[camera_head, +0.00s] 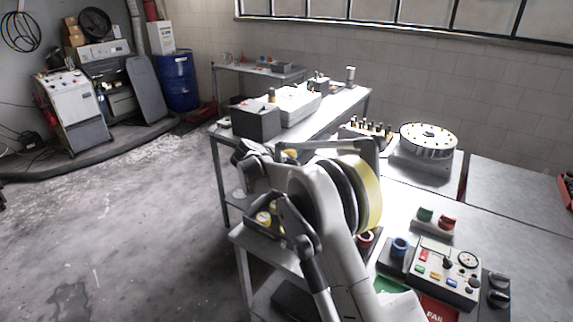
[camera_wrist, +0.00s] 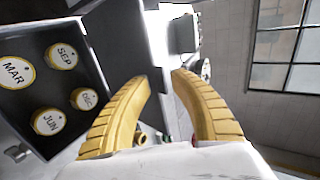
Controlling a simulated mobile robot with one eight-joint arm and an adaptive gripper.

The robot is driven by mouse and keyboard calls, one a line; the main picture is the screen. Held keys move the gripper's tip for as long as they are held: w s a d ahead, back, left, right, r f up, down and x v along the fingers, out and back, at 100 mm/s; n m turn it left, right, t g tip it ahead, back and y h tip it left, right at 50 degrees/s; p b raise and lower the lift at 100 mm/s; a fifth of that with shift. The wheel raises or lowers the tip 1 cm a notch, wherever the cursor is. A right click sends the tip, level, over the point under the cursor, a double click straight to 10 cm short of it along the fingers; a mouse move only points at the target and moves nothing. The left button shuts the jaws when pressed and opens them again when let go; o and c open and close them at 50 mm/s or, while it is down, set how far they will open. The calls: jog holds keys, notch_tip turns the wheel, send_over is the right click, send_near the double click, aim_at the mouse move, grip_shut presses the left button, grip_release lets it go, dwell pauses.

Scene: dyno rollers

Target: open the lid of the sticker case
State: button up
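The sticker case appears to be the dark open tray (camera_wrist: 20,105) at the left of the wrist view. It holds round yellow-rimmed discs marked MAR (camera_wrist: 16,72), SEP (camera_wrist: 62,56), DEC and JUN. A grey panel (camera_wrist: 122,45) stands along the tray's right side; it looks like the raised lid, but I cannot be sure. In the head view the case (camera_head: 262,229) is partly hidden behind my arm. My gripper (camera_wrist: 160,78) has its two yellow fingers apart, with nothing held between them. Its tips are near the panel; contact cannot be told.
A control box (camera_head: 440,272) with buttons and a gauge is at the right of the bench. A round carousel (camera_head: 428,140) stands behind it. A dark grey box (camera_head: 256,121) is on the farther table. The floor at left is clear.

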jog(key=shift+s+a+r, duration=0.1)
jog(key=v, duration=1.1)
jog(key=shift+s+a, duration=0.2)
jog(key=shift+s, duration=0.1)
jog(key=shift+r, duration=0.1)
